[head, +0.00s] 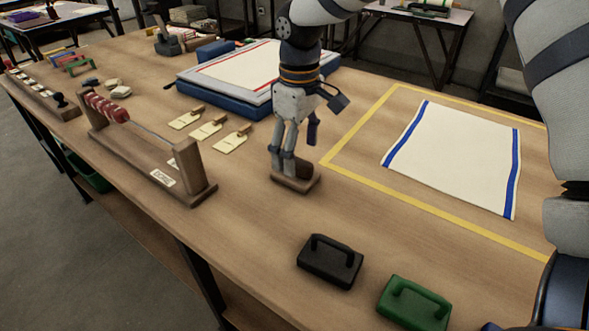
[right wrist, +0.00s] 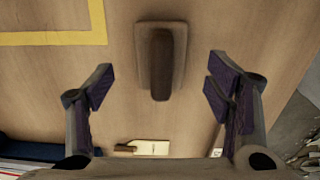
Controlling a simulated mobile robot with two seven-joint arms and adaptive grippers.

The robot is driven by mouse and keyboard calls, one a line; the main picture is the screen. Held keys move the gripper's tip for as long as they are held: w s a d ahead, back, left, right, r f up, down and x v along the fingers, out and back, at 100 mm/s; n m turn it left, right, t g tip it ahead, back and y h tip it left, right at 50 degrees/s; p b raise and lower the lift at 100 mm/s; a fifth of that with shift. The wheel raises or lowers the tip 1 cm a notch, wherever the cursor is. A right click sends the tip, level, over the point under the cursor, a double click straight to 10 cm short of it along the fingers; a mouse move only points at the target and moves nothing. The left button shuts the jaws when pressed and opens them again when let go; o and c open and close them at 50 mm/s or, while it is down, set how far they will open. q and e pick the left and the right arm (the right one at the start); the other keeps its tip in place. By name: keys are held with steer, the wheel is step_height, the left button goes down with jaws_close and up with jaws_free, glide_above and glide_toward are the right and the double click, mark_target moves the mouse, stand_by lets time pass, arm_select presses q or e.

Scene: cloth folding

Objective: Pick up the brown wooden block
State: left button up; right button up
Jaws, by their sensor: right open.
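The brown wooden block (head: 297,184) stands on the table, with a raised grip along its top. It also shows in the right wrist view (right wrist: 145,68), at the upper middle, with its darker raised grip (right wrist: 161,64). My right gripper (head: 294,147) points down just above the block and partly hides it in the head view. My left gripper is not in view.
A black block (head: 330,261) and a green block (head: 413,304) with handles lie near the front. A blue-striped white cloth (head: 455,158) lies inside a yellow outline. A wooden bead rack (head: 150,160), paper tags (head: 207,128) and a blue-edged stack (head: 228,97) stand left and behind.

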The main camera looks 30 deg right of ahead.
steer(key=f, duration=0.5)
steer(key=shift+w+a, duration=0.2)
steer(key=shift+w, duration=0.05)
steer(key=shift+r, duration=0.1)
steer(key=c, duration=1.4)
steer(key=shift+r, duration=0.1)
step_height(320, 180, up, 10)
steer(key=shift+f, duration=0.1)
